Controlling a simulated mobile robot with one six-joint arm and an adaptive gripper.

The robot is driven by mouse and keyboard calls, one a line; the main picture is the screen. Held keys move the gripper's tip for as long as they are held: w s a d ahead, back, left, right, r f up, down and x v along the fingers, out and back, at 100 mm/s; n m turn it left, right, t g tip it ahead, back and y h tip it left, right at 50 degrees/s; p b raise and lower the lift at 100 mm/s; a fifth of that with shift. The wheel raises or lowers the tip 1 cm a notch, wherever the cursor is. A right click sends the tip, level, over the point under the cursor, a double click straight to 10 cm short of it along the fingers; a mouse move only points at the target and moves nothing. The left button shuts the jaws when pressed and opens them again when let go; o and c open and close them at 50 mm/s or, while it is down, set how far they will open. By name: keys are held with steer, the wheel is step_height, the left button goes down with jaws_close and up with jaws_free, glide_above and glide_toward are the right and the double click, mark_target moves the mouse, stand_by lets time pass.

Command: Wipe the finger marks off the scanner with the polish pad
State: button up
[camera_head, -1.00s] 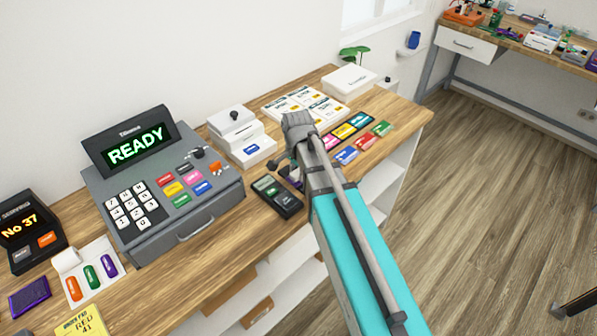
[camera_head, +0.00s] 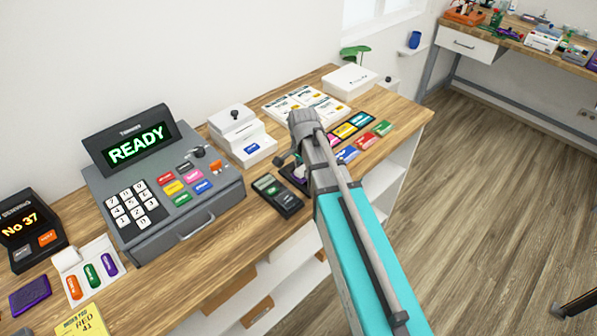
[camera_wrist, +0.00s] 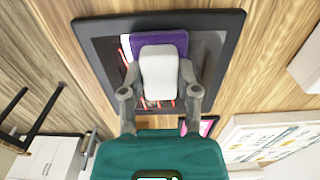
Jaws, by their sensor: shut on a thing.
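In the wrist view the scanner is a dark flat panel (camera_wrist: 212,50) in a black frame, set on the wood counter. My gripper (camera_wrist: 158,76) is shut on the polish pad, which has a white block-like grip (camera_wrist: 158,65) and a purple pad part (camera_wrist: 175,40). The pad is over the scanner's panel; I cannot tell whether it touches. Red strokes (camera_wrist: 168,104) and a pale strip show beside the pad. I cannot make out finger marks for sure. In the head view my arm mostly hides the scanner and the pad.
A card reader (camera_head: 278,194) lies just left of my gripper in the head view. The cash register (camera_head: 170,200) reads READY farther left. A white stepped device (camera_head: 240,135), printed cards (camera_head: 300,100) and coloured cards (camera_head: 365,140) stand close by. The counter's front edge is near.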

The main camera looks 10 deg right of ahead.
steer(key=shift+w+d, duration=0.5)
steer(key=shift+d, duration=0.1)
steer(key=shift+w+d, duration=0.1)
steer(key=shift+w+d+f, duration=0.1)
steer(key=shift+w+d, duration=0.3)
steer(key=shift+d, duration=0.25)
steer(key=shift+w+d, duration=0.4)
steer(key=shift+d, duration=0.25)
steer(key=shift+w+d, duration=0.5)
steer(key=shift+d, duration=0.2)
steer(key=shift+w+d, duration=0.5)
steer(key=shift+d, duration=0.15)
steer(key=shift+s+d, duration=0.15)
steer(key=shift+s, duration=0.05)
steer(key=shift+s+a, duration=0.55)
steer(key=shift+a, duration=0.15)
steer(key=shift+s+a, duration=0.5)
steer(key=shift+a, duration=0.2)
